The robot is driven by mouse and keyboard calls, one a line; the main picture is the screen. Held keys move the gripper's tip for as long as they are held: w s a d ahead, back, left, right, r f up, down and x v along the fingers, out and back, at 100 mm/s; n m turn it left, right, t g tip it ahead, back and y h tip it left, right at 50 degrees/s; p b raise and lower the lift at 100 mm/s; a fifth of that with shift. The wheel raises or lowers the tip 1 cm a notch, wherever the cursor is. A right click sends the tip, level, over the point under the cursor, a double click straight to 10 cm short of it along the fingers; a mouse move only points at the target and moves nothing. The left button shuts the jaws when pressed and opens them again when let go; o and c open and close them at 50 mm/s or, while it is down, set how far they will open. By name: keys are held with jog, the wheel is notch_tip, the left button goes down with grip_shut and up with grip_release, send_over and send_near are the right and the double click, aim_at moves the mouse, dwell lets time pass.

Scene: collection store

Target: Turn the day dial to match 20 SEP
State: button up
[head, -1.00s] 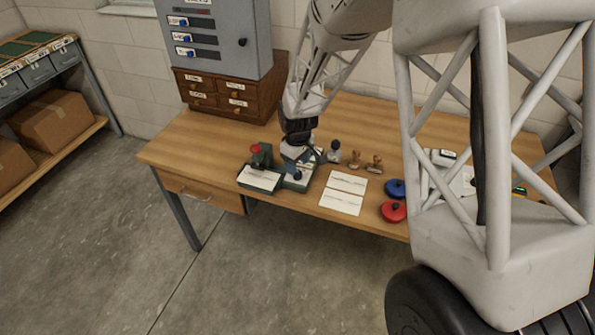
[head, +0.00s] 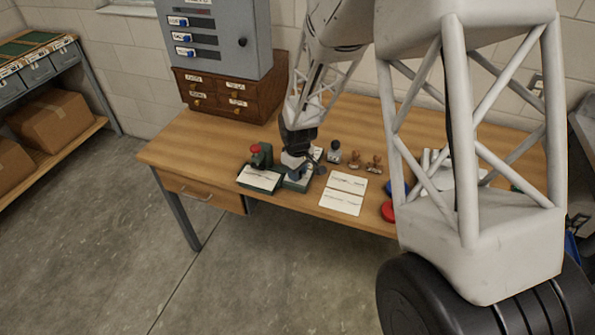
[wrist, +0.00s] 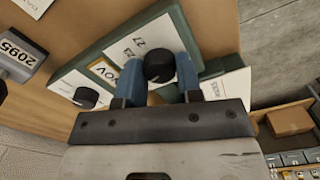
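The date stamp device is a dark green block with white plates (wrist: 130,45). The wrist view shows one black knob, the day dial (wrist: 158,65), beside printed numbers including 27. The dial's pointer setting is too small to read. In the head view my gripper (head: 297,160) is down over the green device (head: 300,184), which it partly hides.
A green stamp stand with a red knob (head: 256,150) is left of the device. White cards (head: 344,192), wooden hand stamps (head: 373,165) and a red round pad (head: 388,211) lie to the right. A wooden drawer cabinet (head: 232,95) stands behind.

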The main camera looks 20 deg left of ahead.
jog(key=c, duration=0.4)
jog(key=shift+m, duration=3.1)
jog(key=o, duration=0.9)
jog(key=shift+r, duration=0.15)
jog(key=shift+r, duration=3.75)
